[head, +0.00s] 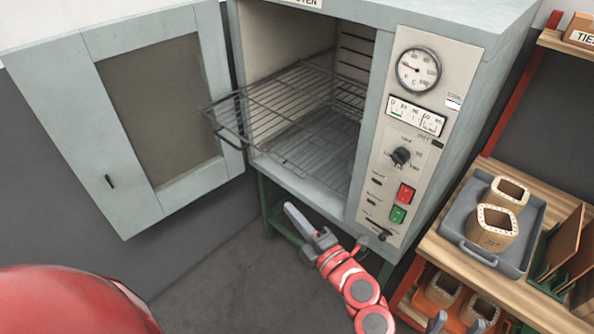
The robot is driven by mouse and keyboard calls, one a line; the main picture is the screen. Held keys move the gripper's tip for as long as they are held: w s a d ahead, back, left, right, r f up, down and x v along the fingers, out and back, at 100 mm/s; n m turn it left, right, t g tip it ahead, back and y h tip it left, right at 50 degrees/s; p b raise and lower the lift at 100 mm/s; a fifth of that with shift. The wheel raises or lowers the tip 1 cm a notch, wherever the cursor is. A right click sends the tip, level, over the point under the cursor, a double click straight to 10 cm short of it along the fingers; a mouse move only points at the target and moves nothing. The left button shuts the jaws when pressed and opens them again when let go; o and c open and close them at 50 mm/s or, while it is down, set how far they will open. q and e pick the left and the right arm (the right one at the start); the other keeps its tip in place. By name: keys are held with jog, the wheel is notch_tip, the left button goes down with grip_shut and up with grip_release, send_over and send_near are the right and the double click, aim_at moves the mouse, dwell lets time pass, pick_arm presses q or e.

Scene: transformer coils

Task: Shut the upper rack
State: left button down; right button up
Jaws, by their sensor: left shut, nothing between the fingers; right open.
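The oven (480,40) stands with its door (60,105) swung wide open to the left. The upper rack (270,100), a wire shelf, is pulled partly out through the opening, its front edge and handle loop sticking out to the left. A lower rack (318,145) shows darker beneath it inside the oven. My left gripper (291,211) is shut and empty, below the oven's opening and in front of its lower edge, apart from the rack. My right gripper (457,324) is open at the bottom edge, only its fingertips showing, near the lower shelf.
The oven's control panel (400,160) has a dial, knob and buttons. Right of it, a wooden shelf (450,250) holds a grey tray (462,238) with two coils (492,230). An orange bin (440,291) with coils sits below. Floor before the oven is clear.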

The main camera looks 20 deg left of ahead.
pick_arm(q)
jog(key=w+a+p, duration=0.4)
jog(key=w+a, duration=0.1)
jog(key=w, duration=0.5)
jog(key=shift+a+f+h, duration=0.2)
jog(key=shift+a+h, duration=0.1)
jog(key=shift+a, duration=0.1)
jog(key=shift+w, duration=0.15)
